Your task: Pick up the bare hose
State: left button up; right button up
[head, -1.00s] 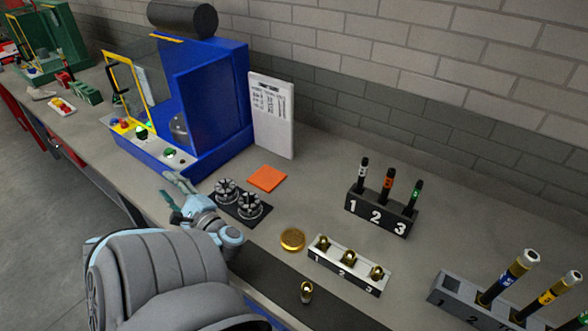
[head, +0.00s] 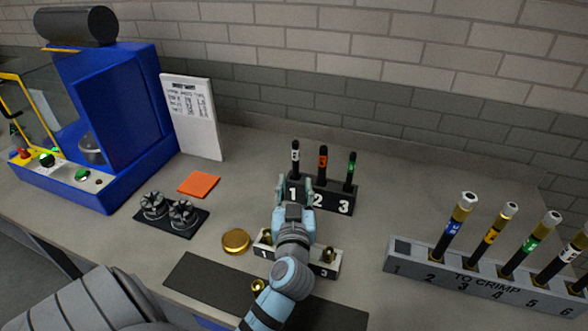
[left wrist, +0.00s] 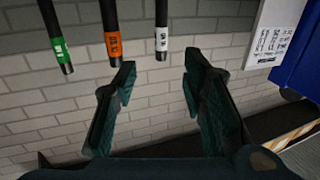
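Three thin black bare hoses stand upright in a black rack (head: 335,203) numbered 1, 2, 3. They carry a white label (head: 295,156), an orange label (head: 323,160) and a green label (head: 351,168). My left gripper (head: 295,188) is open and empty, in front of the rack near slot 1. In the left wrist view the hoses appear upside down, and the white-labelled hose (left wrist: 162,38) lines up with the gap between the open fingers (left wrist: 160,78), apart from them. The orange-labelled hose (left wrist: 112,30) is just left of it. My right gripper is not in view.
A white holder (head: 330,265) with brass fittings is partly hidden under my left arm. A grey "TO CRIMP" rack (head: 470,284) with several hoses stands right. A gold disc (head: 236,241), black dies (head: 168,209), an orange pad (head: 199,185) and a blue machine (head: 120,120) are left.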

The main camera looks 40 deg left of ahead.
aim_at(295, 156)
pick_arm(q)
jog(key=x, duration=1.3)
jog(key=shift+a+f+p, duration=0.1)
jog(key=shift+a+p, duration=0.05)
jog(key=shift+p, duration=0.25)
jog(key=shift+w+a+f, duration=0.15)
jog(key=shift+w+a, duration=0.05)
grip_shut()
